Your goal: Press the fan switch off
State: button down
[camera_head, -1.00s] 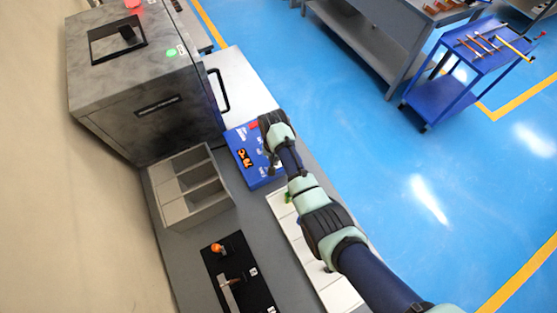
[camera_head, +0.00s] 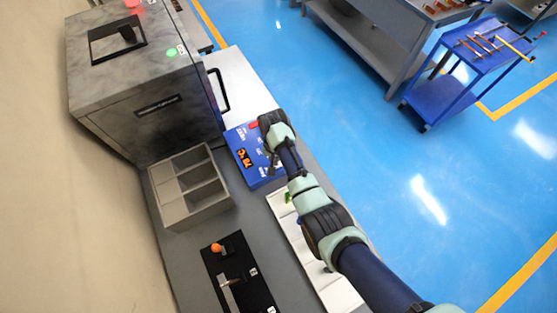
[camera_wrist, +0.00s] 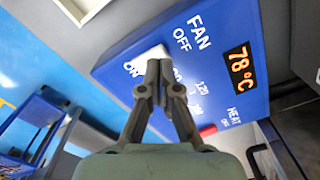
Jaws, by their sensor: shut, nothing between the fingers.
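The blue control box (camera_head: 245,172) sits on the bench in the head view, partly hidden by my arm. In the wrist view, the box (camera_wrist: 130,62) shows a FAN label with OFF and ON marks. A white fan switch (camera_wrist: 149,57) lies by these marks, partly covered by my fingers. My gripper (camera_wrist: 160,66) is shut and empty, with its fingertips over or against the switch; contact cannot be told. Which way the switch is tipped is also unclear. The orange display (camera_wrist: 241,66) reads 78 °C.
A red switch (camera_wrist: 208,131) is near the HEAT label. Left of the box in the head view are a grey machine (camera_head: 145,80) and a compartment tray (camera_head: 190,190). A black panel with an orange knob (camera_head: 216,248) lies in front. A blue cart (camera_head: 450,85) stands apart.

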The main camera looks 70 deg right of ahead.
jog(key=shift+f+b, duration=0.8)
jog(key=shift+f, duration=0.4)
dwell(0.4)
jog(key=shift+r, duration=0.1)
notch_tip(320, 180, up, 7)
jog(key=p, duration=0.7)
dwell(0.4)
